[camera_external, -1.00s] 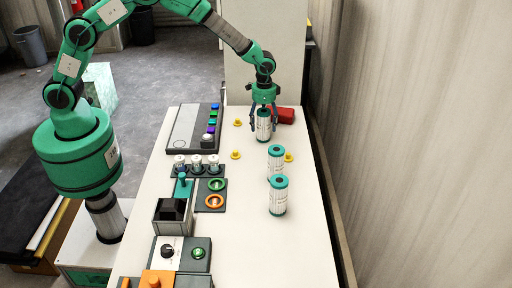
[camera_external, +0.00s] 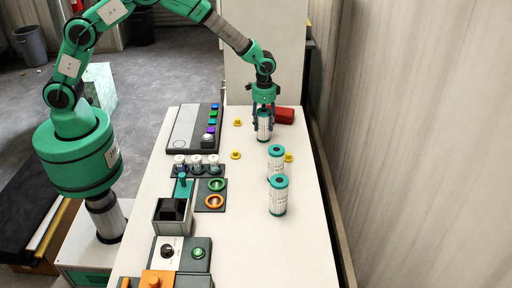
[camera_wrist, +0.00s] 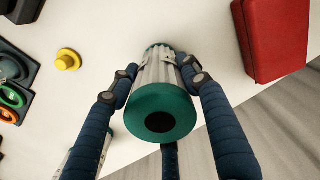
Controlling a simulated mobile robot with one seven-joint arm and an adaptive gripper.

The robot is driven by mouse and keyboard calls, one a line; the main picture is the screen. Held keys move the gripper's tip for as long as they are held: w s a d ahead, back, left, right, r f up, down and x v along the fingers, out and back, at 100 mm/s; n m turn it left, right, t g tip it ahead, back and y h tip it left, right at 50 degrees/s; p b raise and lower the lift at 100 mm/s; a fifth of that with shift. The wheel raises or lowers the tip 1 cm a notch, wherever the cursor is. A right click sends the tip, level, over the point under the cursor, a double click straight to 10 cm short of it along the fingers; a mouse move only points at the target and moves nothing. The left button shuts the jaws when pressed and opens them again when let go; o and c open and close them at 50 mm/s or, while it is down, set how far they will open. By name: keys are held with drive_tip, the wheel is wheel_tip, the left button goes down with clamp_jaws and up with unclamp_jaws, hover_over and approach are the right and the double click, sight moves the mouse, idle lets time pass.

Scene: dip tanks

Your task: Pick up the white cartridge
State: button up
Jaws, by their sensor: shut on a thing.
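A white cartridge (camera_external: 264,128) with a teal end cap stands upright at the far end of the table, between the fingers of my gripper (camera_external: 264,115). My gripper is shut on it from above. In the wrist view the cartridge (camera_wrist: 160,95) shows its teal cap with a dark round hole, and the blue fingers press on both its sides. Two more white cartridges with teal caps stand nearer the camera, one at the middle (camera_external: 276,162) and one closer (camera_external: 278,197). Whether the held cartridge still touches the table is hard to tell.
A red box (camera_external: 285,116) lies just right of the held cartridge. Small yellow pieces (camera_external: 235,155) lie around on the white table (camera_external: 245,235). Button panels and a row of small white-topped pieces (camera_external: 197,160) line the left side. A wall (camera_external: 420,130) runs along the right.

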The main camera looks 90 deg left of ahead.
sight(264, 111)
drive_tip(key=shift+r, duration=0.15)
drive_tip(key=shift+r, duration=0.55)
wheel_tip(264, 111, up, 2)
drive_tip(key=shift+w+r, duration=0.1)
drive_tip(key=s+d+r+p, duration=0.1)
drive_tip(key=s+d, duration=0.1)
drive_tip(key=s, duration=1.4)
drive_tip(key=shift+r, duration=0.2)
drive_tip(key=shift+d, duration=0.15)
drive_tip(key=w+d+r+m+p, duration=0.15)
drive_tip(key=w+d, duration=0.25)
drive_tip(key=d, duration=0.8)
drive_tip(key=w+d+m+p, duration=0.3)
drive_tip(key=d, duration=0.9)
drive_tip(key=s+d+f+m+p, duration=0.1)
drive_tip(key=d+m, duration=0.3)
drive_tip(key=d, duration=1.8)
drive_tip(key=shift+s+d+p, duration=0.2)
drive_tip(key=shift+p, duration=0.7)
